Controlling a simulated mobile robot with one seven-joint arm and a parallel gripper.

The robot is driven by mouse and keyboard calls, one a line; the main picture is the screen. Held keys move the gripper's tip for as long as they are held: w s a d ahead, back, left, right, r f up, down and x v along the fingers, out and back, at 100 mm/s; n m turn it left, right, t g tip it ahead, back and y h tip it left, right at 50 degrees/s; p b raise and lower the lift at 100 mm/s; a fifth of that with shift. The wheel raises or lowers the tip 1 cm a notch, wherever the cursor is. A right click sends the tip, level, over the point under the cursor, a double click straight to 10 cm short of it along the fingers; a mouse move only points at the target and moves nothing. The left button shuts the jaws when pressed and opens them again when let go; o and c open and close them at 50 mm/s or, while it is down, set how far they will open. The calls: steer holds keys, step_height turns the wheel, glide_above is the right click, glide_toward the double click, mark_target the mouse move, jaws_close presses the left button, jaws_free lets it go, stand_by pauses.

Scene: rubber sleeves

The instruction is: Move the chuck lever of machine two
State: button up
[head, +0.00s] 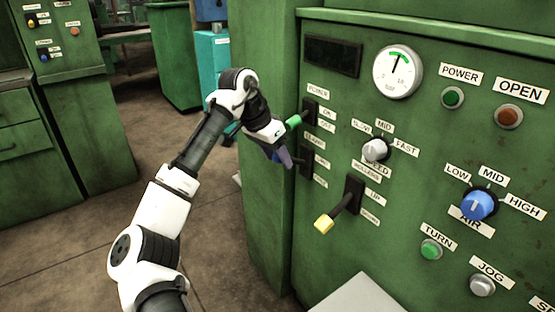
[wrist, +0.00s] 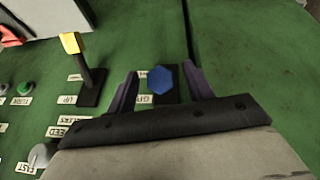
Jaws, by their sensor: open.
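A lever with a blue six-sided handle (wrist: 160,80) stands on a dark plate in the wrist view. My gripper (wrist: 160,69) is open around it, with one purple finger on each side and a gap showing on both sides. In the head view my gripper (head: 283,157) is at the left edge of the green machine panel (head: 425,190) and mostly hides this lever. Its dark plate (head: 306,161) shows just behind the fingers. The labels beside it are too small or covered to read fully, so I cannot confirm the name chuck.
A green-handled lever (head: 293,121) sits just above my gripper. A yellow-handled lever (head: 324,223) sticks out below and to the right; it also shows in the wrist view (wrist: 71,43). Knobs and buttons fill the panel's right. Another green machine (head: 60,40) stands at the left, across open floor.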

steer(key=shift+d+f, duration=0.2)
steer(key=shift+f, duration=0.2)
jaws_close()
